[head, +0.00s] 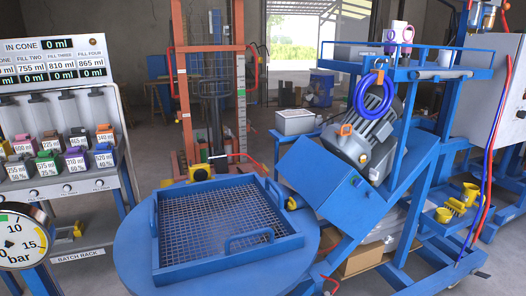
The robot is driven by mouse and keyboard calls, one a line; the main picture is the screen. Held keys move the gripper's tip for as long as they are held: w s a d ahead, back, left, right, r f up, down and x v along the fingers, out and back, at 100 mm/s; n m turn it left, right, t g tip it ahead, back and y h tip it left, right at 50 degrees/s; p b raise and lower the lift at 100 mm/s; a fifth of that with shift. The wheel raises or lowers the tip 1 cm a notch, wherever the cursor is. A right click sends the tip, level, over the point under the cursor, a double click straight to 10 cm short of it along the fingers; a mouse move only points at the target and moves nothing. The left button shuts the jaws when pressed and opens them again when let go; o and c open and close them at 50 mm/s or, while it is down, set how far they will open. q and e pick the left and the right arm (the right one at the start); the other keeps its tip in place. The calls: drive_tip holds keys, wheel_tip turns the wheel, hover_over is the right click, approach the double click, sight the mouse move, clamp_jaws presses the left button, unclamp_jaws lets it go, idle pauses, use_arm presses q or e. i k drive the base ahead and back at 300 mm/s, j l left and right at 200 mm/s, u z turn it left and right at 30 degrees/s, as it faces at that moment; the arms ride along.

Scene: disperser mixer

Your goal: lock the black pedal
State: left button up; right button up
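I cannot make out a black pedal for certain in the head view. A small dark piece (482,275) shows low at the right by the foot of the blue machine frame (413,225), too small to identify. The blue mixer machine carries a tilted grey motor (372,135) above a blue box-shaped housing (338,190). A red lever (330,284) shows at the bottom edge, partly cut off. Neither of my grippers is in view.
A round blue table (135,248) with a mesh-bottomed blue tray (215,226) fills the near middle. A batch rack (62,160) and a pressure gauge (20,240) stand left. An orange lift frame (178,90) stands behind. A grey control cabinet (490,95) stands right.

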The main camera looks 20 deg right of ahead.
sight(484, 275)
drive_tip(key=l+z, duration=0.2)
drive_tip(key=l, duration=0.35)
drive_tip(key=l+z, duration=0.25)
drive_tip(key=l, duration=0.3)
drive_tip(key=i+l+z, duration=0.2)
drive_tip(key=l, duration=0.35)
drive_tip(key=l+z, duration=0.2)
drive_tip(key=z, duration=0.2)
drive_tip(key=l+z, duration=0.2)
drive_tip(key=z, duration=0.25)
drive_tip(key=i+l+z, duration=0.1)
drive_tip(key=z, duration=0.3)
drive_tip(key=i+l+u, duration=0.25)
drive_tip(key=i+l, duration=0.25)
drive_tip(key=i+l+u, duration=0.25)
drive_tip(key=i+l, duration=0.35)
drive_tip(key=i+l+u, duration=0.25)
drive_tip(key=i+l, duration=0.2)
drive_tip(key=l, duration=0.2)
